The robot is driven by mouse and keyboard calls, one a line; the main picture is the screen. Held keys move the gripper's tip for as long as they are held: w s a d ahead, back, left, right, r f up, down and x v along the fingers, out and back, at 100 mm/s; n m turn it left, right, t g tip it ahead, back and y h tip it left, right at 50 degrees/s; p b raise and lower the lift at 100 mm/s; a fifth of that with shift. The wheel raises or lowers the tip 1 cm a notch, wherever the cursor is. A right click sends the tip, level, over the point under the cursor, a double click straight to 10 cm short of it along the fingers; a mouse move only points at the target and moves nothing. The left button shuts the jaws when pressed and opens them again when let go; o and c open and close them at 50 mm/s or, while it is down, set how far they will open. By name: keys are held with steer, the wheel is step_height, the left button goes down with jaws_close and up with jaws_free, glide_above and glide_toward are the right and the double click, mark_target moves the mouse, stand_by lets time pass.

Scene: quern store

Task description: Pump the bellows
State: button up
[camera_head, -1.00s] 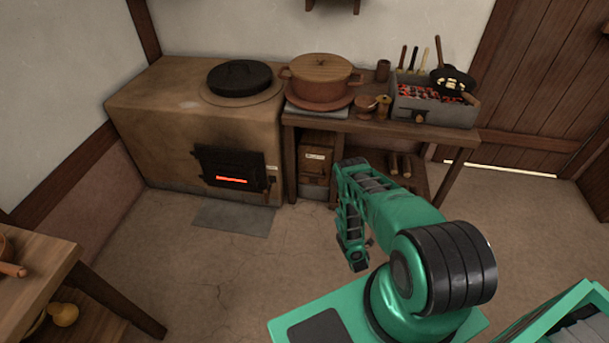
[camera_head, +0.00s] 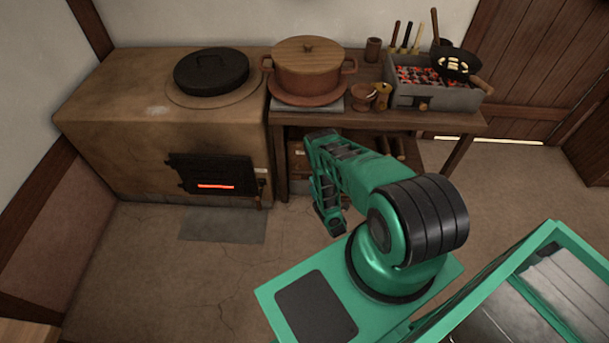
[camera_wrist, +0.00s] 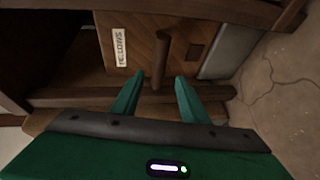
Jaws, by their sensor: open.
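The bellows is a wooden box (camera_wrist: 145,45) with a white label in the wrist view, standing on a low board under the table. A dark upright wooden handle (camera_wrist: 162,60) stands out from its front. In the head view a part of the bellows box (camera_head: 297,160) shows under the table, left of my arm, which hides the rest. My gripper (camera_wrist: 160,77) is open in the wrist view. Its two green fingers point at the box, one on each side of the handle's lower end in the picture. I cannot tell whether they touch it.
The clay stove (camera_head: 120,120) with a glowing fire door stands left of the table (camera_head: 430,123). A lidded pot (camera_head: 308,70), small cups and a grey charcoal brazier (camera_head: 437,97) stand on the table. A table leg (camera_head: 280,165) is close beside the bellows. The floor in front is clear.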

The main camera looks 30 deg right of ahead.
steer(key=x, duration=0.8)
steer(key=shift+w, duration=0.3)
steer(key=shift+f, duration=0.1)
jaws_close()
